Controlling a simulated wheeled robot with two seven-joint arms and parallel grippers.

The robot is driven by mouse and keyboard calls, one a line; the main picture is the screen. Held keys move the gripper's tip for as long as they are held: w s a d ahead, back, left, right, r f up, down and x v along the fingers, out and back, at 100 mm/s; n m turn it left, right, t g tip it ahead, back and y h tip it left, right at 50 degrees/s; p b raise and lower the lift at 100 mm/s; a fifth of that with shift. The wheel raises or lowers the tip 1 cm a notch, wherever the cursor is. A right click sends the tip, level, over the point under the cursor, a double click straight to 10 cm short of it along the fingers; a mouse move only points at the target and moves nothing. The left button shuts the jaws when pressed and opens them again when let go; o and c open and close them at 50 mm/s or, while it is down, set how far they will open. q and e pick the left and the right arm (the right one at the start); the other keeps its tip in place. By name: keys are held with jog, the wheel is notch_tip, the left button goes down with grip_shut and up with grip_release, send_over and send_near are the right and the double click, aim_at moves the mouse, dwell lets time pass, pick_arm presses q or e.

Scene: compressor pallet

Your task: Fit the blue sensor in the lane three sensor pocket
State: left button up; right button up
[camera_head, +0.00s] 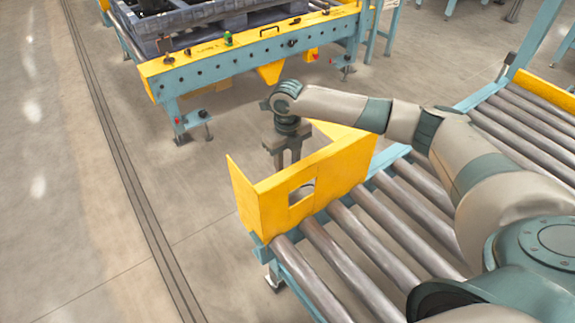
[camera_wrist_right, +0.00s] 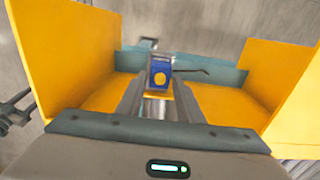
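The blue sensor (camera_wrist_right: 160,74), a small block with a round yellow spot, shows in the right wrist view. It lies in line with the fingertips of my right gripper (camera_wrist_right: 160,84), within the yellow guard. The fingers stand apart, one at each side of it. I cannot tell whether they touch it. In the head view my right gripper (camera_head: 289,158) points down into the guard, its tips partly hidden behind the panel. The sensor is hidden there. I cannot make out the lane three sensor pocket. My left gripper is not in view.
The yellow guard (camera_head: 263,212) with a square window stands at the end of a roller conveyor (camera_head: 345,255). Its walls flank the right gripper closely. A yellow and teal station (camera_head: 245,60) holding a grey pallet stands beyond. The floor at left is clear.

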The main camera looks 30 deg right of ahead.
jog(key=shift+r, duration=0.15)
notch_tip(320, 180, up, 12)
dwell(0.7)
dwell(0.7)
